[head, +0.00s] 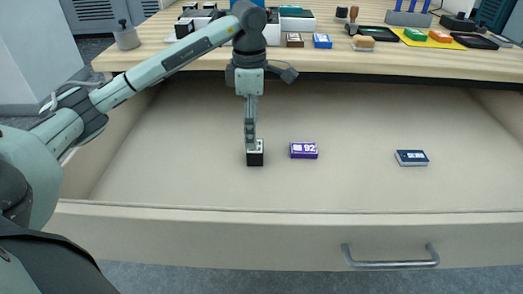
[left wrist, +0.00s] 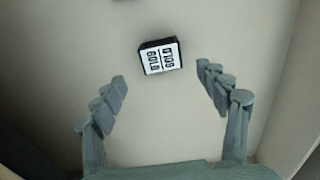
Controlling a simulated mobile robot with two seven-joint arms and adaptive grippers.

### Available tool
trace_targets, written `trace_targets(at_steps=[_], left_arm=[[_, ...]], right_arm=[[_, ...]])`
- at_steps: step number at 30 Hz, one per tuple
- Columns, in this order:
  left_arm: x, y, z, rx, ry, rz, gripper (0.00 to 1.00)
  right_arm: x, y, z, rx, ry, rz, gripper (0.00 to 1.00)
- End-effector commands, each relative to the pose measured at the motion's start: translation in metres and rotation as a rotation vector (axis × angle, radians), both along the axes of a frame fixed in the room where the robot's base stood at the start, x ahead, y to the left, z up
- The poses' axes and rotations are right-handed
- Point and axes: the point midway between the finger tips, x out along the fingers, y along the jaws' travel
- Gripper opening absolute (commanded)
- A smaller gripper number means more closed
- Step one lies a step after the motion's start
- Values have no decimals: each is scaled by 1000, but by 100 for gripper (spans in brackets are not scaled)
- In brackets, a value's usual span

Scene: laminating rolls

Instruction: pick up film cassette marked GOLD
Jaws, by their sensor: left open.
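The film cassette marked GOLD (left wrist: 160,57) is a small black block with a white label on top. It lies on the drawer floor (head: 350,125), and in the head view the cassette (head: 255,159) sits just below my left fingertips. My left gripper (head: 251,143) points down over it. In the left wrist view the left gripper (left wrist: 163,80) is open, its fingers apart, with the cassette ahead between and slightly beyond the fingertips. Nothing is between the fingers. My right gripper is out of view.
In the open drawer, a purple box (head: 304,151) lies right of the cassette and a dark blue box (head: 411,158) farther right. The drawer front (head: 250,235) has a metal handle (head: 392,262). The wooden tabletop (head: 460,59) behind carries boxes, stamps and pads.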

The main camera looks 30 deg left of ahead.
Motion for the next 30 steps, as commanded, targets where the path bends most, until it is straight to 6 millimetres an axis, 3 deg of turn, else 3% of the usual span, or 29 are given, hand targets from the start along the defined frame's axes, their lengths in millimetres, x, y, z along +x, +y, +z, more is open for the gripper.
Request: trace_targets(at_steps=[9,19,30], left_arm=[[0,-7,-44,-1,4,0,74],[0,-7,-53,0,0,-1,74],[0,-7,-52,0,0,-1,29]], right_arm=[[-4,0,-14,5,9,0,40],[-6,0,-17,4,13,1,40],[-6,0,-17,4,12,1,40]])
